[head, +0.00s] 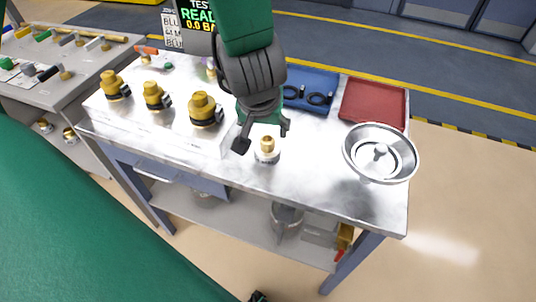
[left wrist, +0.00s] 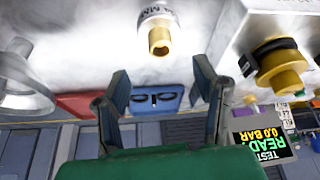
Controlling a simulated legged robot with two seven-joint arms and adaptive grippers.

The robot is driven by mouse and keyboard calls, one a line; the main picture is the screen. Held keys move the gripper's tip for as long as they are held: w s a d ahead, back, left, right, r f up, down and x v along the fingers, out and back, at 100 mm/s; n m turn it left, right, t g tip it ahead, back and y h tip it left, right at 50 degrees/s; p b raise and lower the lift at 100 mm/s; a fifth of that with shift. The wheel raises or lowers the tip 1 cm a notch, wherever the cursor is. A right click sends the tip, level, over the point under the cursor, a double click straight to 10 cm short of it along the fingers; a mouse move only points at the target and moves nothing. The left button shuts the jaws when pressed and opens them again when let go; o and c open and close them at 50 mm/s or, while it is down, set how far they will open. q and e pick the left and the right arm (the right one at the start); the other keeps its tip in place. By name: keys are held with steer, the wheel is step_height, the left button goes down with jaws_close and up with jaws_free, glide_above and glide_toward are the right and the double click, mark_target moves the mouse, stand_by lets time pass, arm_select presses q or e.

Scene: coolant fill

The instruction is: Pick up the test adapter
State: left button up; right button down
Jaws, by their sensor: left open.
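The test adapter (head: 266,151) looks like the small brass-topped piece with a pale base, upright on the metal bench. In the left wrist view the adapter (left wrist: 158,35) shows brass end towards me, with partly cut-off lettering on its pale collar. My left gripper (head: 263,134) is open, its fingers pointing down just behind and above the adapter. In the left wrist view the left gripper (left wrist: 160,88) has its fingers spread, with nothing between them. A small dark piece at the head view's bottom edge may be my right gripper (head: 258,297); its jaws cannot be made out.
Several yellow-capped fittings (head: 203,108) stand on a raised block left of the gripper. A metal bowl (head: 403,168) stands to the right. A blue tray (head: 322,79) with black rings and a red tray (head: 390,92) lie behind. A display (head: 199,14) reads 0.0 BAR.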

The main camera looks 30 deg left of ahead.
mark_target(267, 139)
arm_select(q)
steer(key=b+x, duration=0.1)
steer(key=x, duration=0.2)
steer(key=shift+b, duration=0.4)
steer(key=shift+b+x, duration=0.8)
steer(key=b+x, duration=0.3)
steer(key=shift+w+f, duration=0.15)
steer(key=shift+w+a+f+b, duration=0.2)
steer(key=shift+w+f+b, duration=0.05)
steer(key=shift+f+b, duration=0.25)
steer(key=shift+r, duration=0.1)
jaws_close()
